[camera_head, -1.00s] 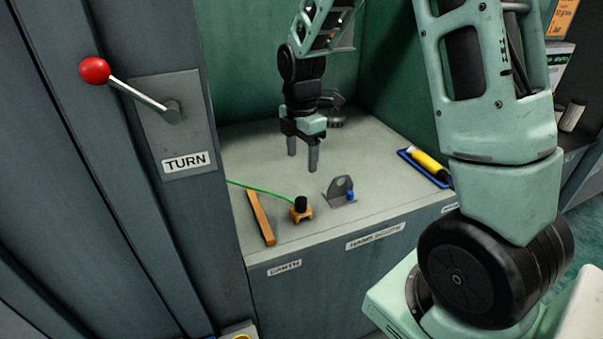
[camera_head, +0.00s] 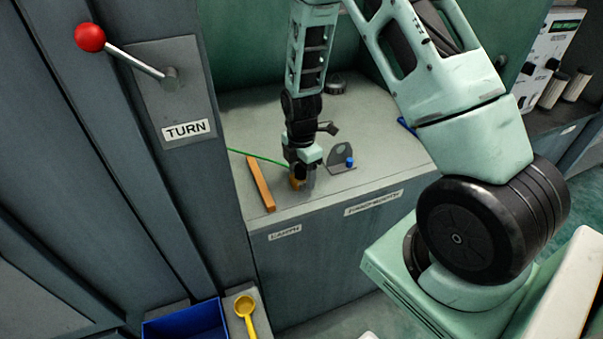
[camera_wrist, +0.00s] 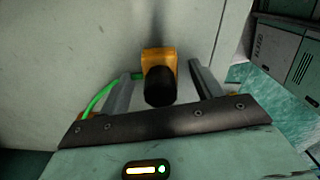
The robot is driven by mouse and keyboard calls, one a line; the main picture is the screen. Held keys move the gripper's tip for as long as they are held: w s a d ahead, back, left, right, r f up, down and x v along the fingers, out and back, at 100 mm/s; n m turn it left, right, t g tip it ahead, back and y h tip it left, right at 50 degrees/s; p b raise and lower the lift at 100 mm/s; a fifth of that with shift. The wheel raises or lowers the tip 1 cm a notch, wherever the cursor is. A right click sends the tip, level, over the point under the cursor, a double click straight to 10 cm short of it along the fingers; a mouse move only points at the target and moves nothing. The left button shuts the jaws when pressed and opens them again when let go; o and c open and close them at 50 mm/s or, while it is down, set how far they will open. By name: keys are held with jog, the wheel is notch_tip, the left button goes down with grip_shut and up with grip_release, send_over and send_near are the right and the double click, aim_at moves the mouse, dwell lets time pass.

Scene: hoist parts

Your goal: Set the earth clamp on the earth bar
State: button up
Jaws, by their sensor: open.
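The earth clamp, an orange block with a black knob and a green cable, stands on the grey bench top. In the head view its orange body (camera_head: 296,184) is mostly hidden behind my gripper (camera_head: 304,178). In the wrist view the clamp (camera_wrist: 159,75) shows between my two fingers (camera_wrist: 160,90), with its black knob toward the camera. My gripper points down around the clamp and is open, one finger on each side. The earth bar (camera_head: 261,184), a flat orange-brown strip, lies on the bench to the left of the clamp, above the EARTH label.
A grey bracket with a blue knob (camera_head: 349,162) stands close to the right of my gripper. A red-ball lever (camera_head: 90,38) is on the left panel. A blue bin (camera_head: 187,321) and yellow ladle (camera_head: 245,310) are below. The bench's back left is clear.

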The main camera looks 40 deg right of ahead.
jog(key=shift+f, duration=0.5)
jog(key=c, duration=1.3)
jog(key=shift+r+p, duration=1.9)
jog(key=shift+r, duration=0.65)
